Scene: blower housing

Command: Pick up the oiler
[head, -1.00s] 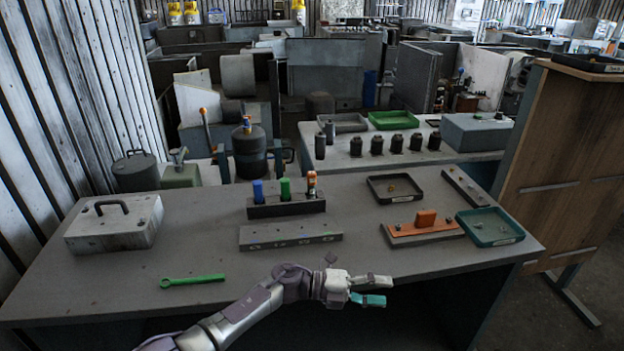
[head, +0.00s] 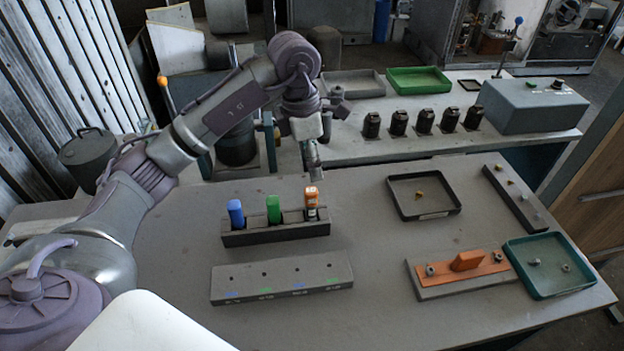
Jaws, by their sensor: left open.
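A dark rack (head: 275,235) on the near table holds three upright items: a blue one (head: 235,212), a green one (head: 273,209) and an orange-topped one (head: 311,202) with a pale and dark band, which looks like the oiler. My left gripper (head: 313,160) points down just above the orange-topped item. It is open and empty, and its fingers are seen nearly edge-on. The lower part of the orange-topped item is hidden in the rack. My right gripper is not in view.
In front of the rack lies a grey block (head: 282,278) with small holes and coloured marks. To the right are a black tray (head: 458,210), an orange plate fixture (head: 425,283) and a green tray (head: 519,280). Several black parts (head: 424,121) stand on the back table.

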